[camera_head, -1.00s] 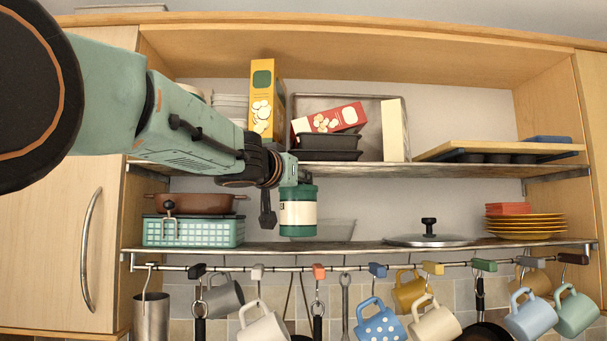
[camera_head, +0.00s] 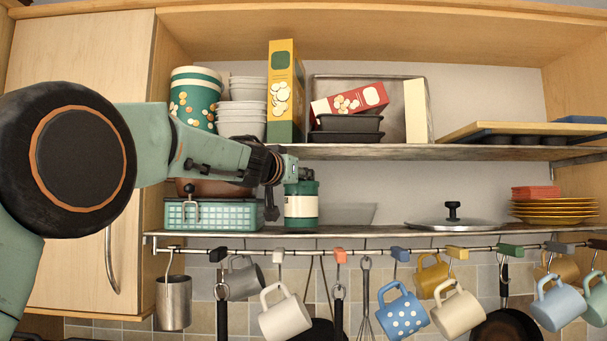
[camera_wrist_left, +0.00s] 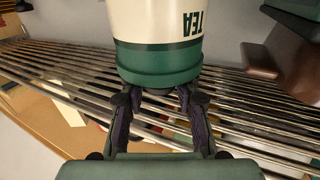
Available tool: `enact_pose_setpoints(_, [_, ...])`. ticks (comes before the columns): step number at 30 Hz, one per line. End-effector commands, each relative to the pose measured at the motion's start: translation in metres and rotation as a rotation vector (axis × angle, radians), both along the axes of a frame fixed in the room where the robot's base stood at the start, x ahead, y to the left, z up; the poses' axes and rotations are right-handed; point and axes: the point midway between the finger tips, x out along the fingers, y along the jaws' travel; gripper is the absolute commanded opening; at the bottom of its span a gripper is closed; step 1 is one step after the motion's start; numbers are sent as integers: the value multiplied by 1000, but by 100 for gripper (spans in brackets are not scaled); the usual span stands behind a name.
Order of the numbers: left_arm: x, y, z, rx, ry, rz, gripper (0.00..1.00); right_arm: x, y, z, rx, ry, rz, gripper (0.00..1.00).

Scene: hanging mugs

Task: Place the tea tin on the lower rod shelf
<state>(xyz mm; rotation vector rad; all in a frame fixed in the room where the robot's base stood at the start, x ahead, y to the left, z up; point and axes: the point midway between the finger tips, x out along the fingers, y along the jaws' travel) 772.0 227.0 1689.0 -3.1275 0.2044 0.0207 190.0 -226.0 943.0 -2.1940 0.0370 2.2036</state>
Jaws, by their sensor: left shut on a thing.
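The tea tin (camera_head: 301,207) is a green tin with a cream band, upright at the lower rod shelf (camera_head: 400,231), between the teal basket and the glass bowl. In the left wrist view the tin (camera_wrist_left: 160,55) shows the word TEA upside down, with the shelf rods (camera_wrist_left: 245,100) behind it. My left gripper (camera_head: 284,190) comes in from the left and is shut on the tin; its fingers (camera_wrist_left: 158,95) meet the tin's green end in the wrist view. The tin's bottom is at shelf level, but I cannot tell if it touches. My right gripper is not in view.
The teal basket (camera_head: 228,214) is left of the tin, partly behind my arm. A glass bowl (camera_head: 350,214) is close on the right, then a pan lid (camera_head: 453,222) and stacked plates (camera_head: 553,211). The upper shelf (camera_head: 400,152) is above; mugs hang below.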

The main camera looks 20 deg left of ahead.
Motion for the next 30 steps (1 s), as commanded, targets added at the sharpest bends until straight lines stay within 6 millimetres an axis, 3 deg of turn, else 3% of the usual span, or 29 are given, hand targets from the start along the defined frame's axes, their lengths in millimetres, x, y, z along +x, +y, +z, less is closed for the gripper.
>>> enact_pose_setpoints(15, [27,27,-5,0,-3,-1,0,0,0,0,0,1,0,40])
enact_pose_setpoints(30, [32,33,-6,0,-3,0,0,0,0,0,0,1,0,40])
